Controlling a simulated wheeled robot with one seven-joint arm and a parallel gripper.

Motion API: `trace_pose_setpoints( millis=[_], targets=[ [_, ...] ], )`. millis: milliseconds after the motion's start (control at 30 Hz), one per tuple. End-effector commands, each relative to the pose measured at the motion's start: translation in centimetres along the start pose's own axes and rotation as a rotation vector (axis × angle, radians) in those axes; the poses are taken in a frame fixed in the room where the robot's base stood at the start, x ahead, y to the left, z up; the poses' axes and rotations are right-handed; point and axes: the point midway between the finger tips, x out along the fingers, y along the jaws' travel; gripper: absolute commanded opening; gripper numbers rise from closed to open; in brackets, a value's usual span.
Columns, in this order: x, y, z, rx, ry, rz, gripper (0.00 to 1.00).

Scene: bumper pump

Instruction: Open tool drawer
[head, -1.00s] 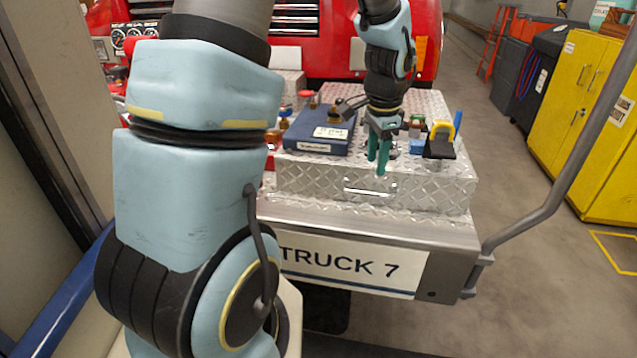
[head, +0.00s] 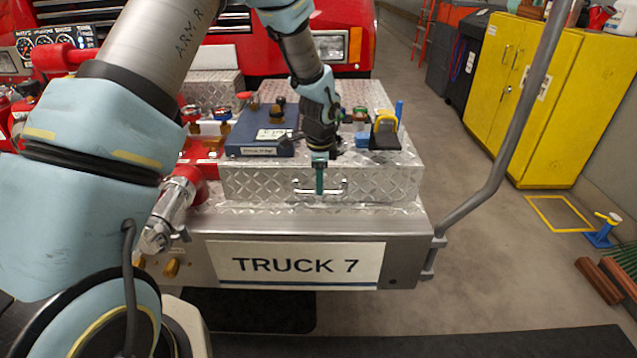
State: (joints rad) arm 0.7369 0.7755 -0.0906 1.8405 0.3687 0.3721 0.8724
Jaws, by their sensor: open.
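The tool drawer (head: 380,184) is the front of a silver diamond-plate box on the truck's bumper, and it looks shut. Its bright bar handle (head: 336,187) runs across the middle of the front. My gripper (head: 319,188) has green fingers that point down in front of the drawer, at the height of the handle. The fingers overlap the handle's left half in the head view. They are open, but seen nearly edge-on, so I cannot tell whether the handle lies between them or behind them.
A blue case (head: 262,138) lies on the box at left, and a yellow-and-black tool (head: 385,131) stands at right. A grey rail (head: 508,130) rises right of the bumper. A red pipe with a metal nozzle (head: 172,212) sits left.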

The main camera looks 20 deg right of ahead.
Motion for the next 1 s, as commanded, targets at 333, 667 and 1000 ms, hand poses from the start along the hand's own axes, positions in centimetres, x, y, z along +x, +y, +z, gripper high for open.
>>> trace_pose_setpoints(
  millis=[333, 667, 1000],
  targets=[
    [2.7, 0.0, 0.0, -0.001, 0.0, 0.0, 0.48],
    [2.7, 0.0, 0.0, -0.001, 0.0, -0.001, 0.39],
    [2.7, 0.0, 0.0, -0.001, 0.0, 0.0, 0.01]
  ],
)
